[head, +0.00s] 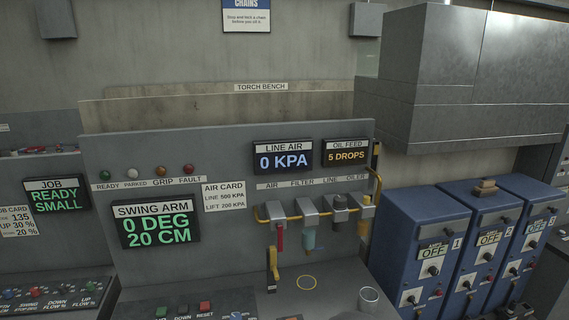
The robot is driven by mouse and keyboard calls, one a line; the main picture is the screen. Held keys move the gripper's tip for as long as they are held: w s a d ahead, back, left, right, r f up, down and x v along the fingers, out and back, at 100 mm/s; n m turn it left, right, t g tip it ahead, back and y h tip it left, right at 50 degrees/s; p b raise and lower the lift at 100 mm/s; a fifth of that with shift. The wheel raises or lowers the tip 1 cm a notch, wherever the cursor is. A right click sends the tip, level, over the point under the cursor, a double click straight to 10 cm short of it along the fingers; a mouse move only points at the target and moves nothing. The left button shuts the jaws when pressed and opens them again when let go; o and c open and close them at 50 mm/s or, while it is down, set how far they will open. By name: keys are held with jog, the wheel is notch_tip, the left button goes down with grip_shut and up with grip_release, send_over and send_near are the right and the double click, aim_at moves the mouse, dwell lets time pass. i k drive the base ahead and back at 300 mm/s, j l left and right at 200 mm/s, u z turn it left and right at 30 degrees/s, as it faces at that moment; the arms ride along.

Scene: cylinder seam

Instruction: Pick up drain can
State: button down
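A small grey metal cup-shaped can (369,299), which looks like the drain can, stands upright on the grey bench top at the lower right of the panel. Its rim shows as a pale ring around a darker inside. The can stands apart from this ring. My gripper is not in view, and nothing is seen touching the can.
A yellow handle (272,265) stands left of the ring. Blue cabinets (428,245) stand close on the right. Coloured buttons (182,311) line the front.

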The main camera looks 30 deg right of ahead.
aim_at(368, 298)
jog(key=z, duration=1.35)
jog(key=i+j, duration=0.15)
jog(key=j, duration=0.25)
jog(key=i+j, duration=0.15)
jog(key=j, duration=0.25)
jog(key=i+j, duration=0.15)
jog(key=j, duration=0.25)
jog(key=j+z, duration=0.15)
jog(key=z, duration=0.3)
jog(key=j+z, duration=0.15)
jog(key=z, duration=0.3)
jog(key=j+z, duration=0.15)
jog(key=z, duration=0.85)
jog(key=i+j, duration=0.05)
